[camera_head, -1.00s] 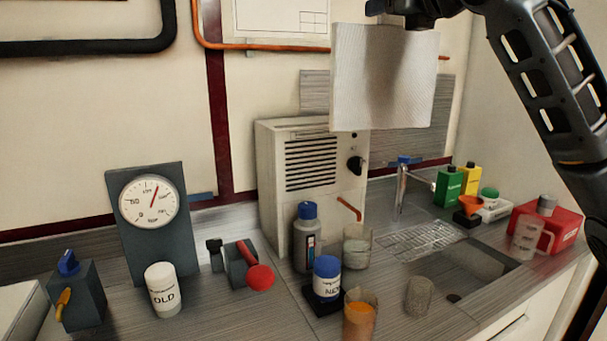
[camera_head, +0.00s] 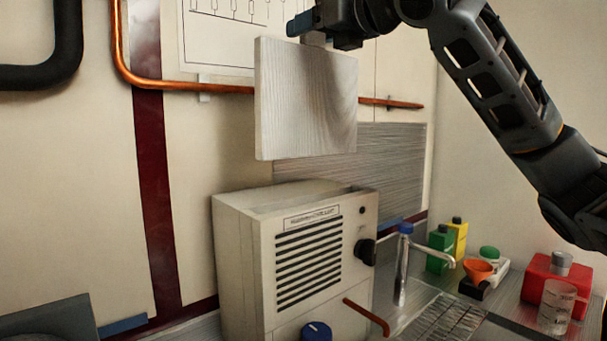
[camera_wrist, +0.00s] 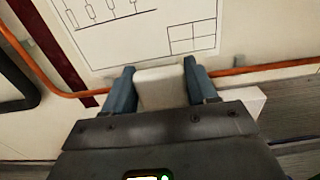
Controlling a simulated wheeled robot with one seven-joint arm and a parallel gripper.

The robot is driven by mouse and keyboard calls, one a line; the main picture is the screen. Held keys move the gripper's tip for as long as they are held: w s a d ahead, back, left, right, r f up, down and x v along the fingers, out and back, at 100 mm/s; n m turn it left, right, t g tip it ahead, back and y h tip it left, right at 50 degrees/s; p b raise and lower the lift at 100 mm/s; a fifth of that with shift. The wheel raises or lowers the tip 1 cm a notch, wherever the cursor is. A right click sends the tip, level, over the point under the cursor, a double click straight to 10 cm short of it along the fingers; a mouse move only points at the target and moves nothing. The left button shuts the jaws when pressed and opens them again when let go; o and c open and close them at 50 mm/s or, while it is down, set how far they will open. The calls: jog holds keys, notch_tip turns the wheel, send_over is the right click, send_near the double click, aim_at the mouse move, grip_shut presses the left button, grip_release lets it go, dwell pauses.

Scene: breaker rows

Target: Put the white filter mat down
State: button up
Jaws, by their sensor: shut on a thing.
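The white filter mat (camera_head: 305,105) is a flat, square, ribbed panel. It hangs upright below my gripper (camera_head: 312,32) in the head view, in the air above the cream box unit with the slatted front. My gripper is shut on the mat's top edge. In the wrist view the blue fingertips (camera_wrist: 160,88) stand on both sides of a pale block (camera_wrist: 160,90) that belongs to the held mat. The mat's lower edge appears apart from the box unit.
The cream box unit (camera_head: 235,235) has a slot-like opening (camera_head: 335,193) in its top. An orange pipe (camera_head: 185,86) runs along the wall. A tap (camera_head: 403,265), green bottle (camera_head: 440,250) and red box (camera_head: 540,285) stand at right.

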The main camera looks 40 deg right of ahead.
notch_tip(320, 180, down, 26)
jog(key=p, duration=0.2)
jog(key=shift+f, duration=0.2)
jog(key=shift+s+f+b, duration=0.1)
jog(key=shift+f+b, duration=0.1)
jog(key=shift+b, duration=0.15)
jog(key=o, duration=1.5)
jog(key=shift+r, duration=0.15)
jog(key=shift+s, duration=6)
